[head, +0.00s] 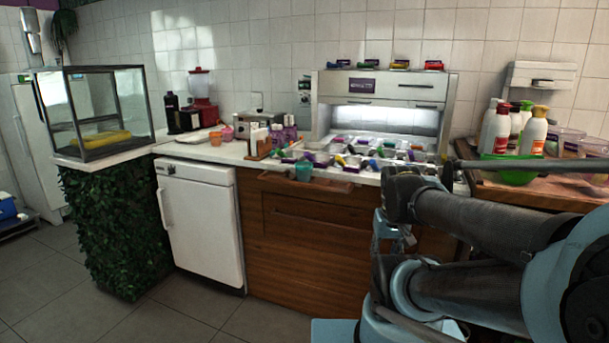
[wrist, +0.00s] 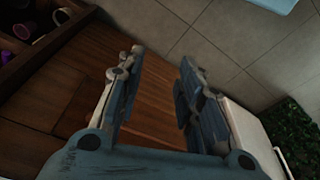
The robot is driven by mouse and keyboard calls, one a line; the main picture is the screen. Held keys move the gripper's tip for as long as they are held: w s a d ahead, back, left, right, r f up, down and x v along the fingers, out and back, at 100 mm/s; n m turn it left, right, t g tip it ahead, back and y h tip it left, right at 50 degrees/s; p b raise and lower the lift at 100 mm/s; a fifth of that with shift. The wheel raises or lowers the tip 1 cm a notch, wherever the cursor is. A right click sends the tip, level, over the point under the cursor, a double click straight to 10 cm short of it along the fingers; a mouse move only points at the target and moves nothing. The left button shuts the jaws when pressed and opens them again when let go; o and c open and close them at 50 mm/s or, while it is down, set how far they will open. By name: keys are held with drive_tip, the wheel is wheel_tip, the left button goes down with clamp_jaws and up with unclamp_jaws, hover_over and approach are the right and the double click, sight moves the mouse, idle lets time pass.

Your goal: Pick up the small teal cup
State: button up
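The small teal cup (head: 303,172) stands near the front edge of the counter, just left of the rows of topping trays, in the head view. I cannot make it out in the wrist view. My gripper (wrist: 160,62) is open in the wrist view, with nothing between its two fingers. Past the fingers are the brown wooden cabinet front and the tiled floor. In the head view my arm is at the right, and its end is in front of the cabinet, apart from the cup and to its right.
Topping trays (head: 345,160) crowd the counter behind and right of the cup. A napkin holder (head: 259,143) and pink cups (head: 227,134) are to the left. Bottles (head: 533,133) and a green bowl (head: 510,156) stand at the right. The floor (head: 190,318) in front is clear.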

sight(309, 175)
drive_tip(key=shift+o, duration=0.6)
drive_tip(key=shift+w, duration=0.1)
